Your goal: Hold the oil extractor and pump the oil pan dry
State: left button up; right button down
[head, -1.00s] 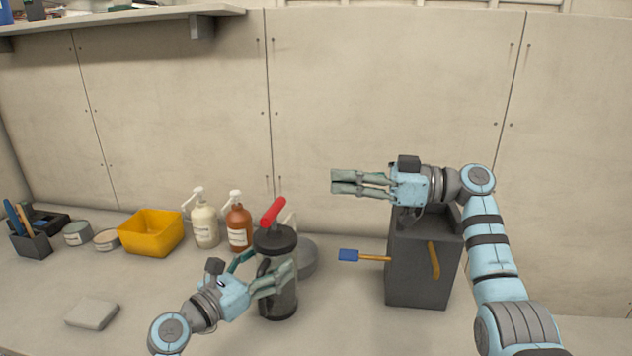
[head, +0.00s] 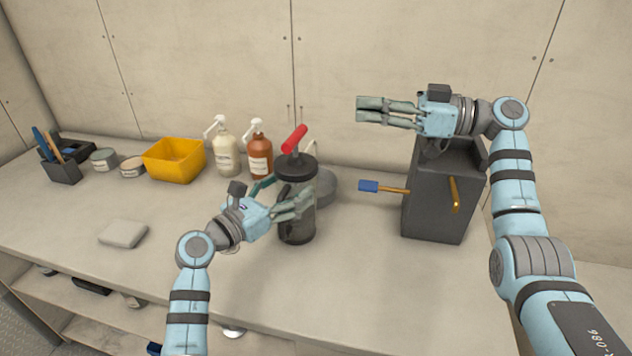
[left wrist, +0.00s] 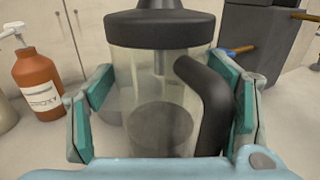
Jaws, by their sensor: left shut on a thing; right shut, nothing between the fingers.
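The oil extractor (head: 297,225) stands upright on the bench, a clear cylinder with a black lid and a red handle (head: 295,139) on top. It also shows in the left wrist view (left wrist: 150,85), with a black hose or grip down its side and a dark disc low inside. My left gripper (head: 290,203) is shut around its body from the front left, a finger on each side. My right gripper (head: 375,112) is shut and empty, in the air to the right of and above the red handle. I cannot make out an oil pan for sure.
A dark grey box (head: 435,205) with yellow-handled tools stands at the right. A blue-ended tool (head: 370,187) sticks out from it. Behind are an orange bottle (head: 259,160), a cream bottle (head: 226,155) and a yellow bin (head: 174,160). A grey cloth (head: 123,233) lies front left.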

pick_arm(q)
jog(key=o, duration=1.5)
jog(key=v, duration=1.2)
jog(key=c, duration=0.3)
jog(key=shift+a, duration=0.15)
